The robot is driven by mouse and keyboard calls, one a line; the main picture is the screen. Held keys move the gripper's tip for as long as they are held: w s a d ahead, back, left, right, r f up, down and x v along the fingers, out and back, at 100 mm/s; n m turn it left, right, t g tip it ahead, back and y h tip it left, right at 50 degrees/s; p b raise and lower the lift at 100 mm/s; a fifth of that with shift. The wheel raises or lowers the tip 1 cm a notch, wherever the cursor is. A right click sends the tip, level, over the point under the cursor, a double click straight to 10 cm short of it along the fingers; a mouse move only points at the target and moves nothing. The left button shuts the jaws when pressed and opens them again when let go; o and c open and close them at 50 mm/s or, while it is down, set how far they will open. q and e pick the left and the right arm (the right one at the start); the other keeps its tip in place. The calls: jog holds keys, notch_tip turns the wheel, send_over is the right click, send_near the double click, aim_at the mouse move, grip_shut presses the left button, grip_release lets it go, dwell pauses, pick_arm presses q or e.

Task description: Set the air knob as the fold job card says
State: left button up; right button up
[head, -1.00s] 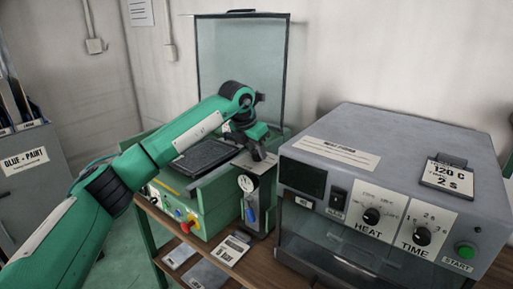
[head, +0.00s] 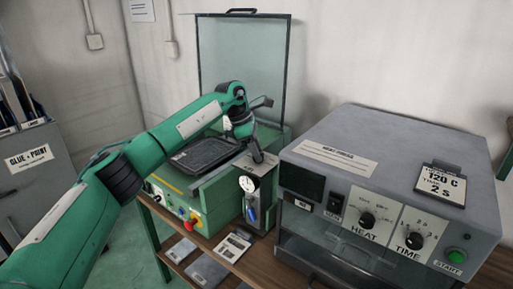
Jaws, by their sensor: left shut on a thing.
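My left gripper (head: 257,157) points down onto the top of the air unit, just above its round white gauge (head: 248,184). It is shut on what appears to be the air knob, which its jaws hide. The gauge needle is too small to read. A blue-bowled part (head: 252,215) hangs below the gauge. A card with dark print (head: 233,246) lies on the bench in front; its text is too small to read, so I cannot tell whether it is the fold job card. My right gripper is not in view.
The green machine (head: 205,200) with a black tray (head: 203,153) and raised clear guard (head: 243,70) stands behind. A grey heater box (head: 395,150) with HEAT and TIME knobs stands close on the right.

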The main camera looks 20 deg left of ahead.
pick_arm(q)
jog(key=shift+r+m, duration=0.15)
jog(key=shift+m, duration=0.25)
jog(key=shift+m+g, duration=0.3)
jog(key=shift+m, duration=0.1)
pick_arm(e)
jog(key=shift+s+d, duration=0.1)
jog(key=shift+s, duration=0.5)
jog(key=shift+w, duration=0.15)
pick_arm(q)
jog(key=o, duration=1)
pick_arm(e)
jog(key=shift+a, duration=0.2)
pick_arm(q)
jog(key=b+v, duration=0.1)
jog(key=v, duration=1.2)
jog(key=shift+a+r, duration=0.2)
jog(key=shift+r, duration=0.05)
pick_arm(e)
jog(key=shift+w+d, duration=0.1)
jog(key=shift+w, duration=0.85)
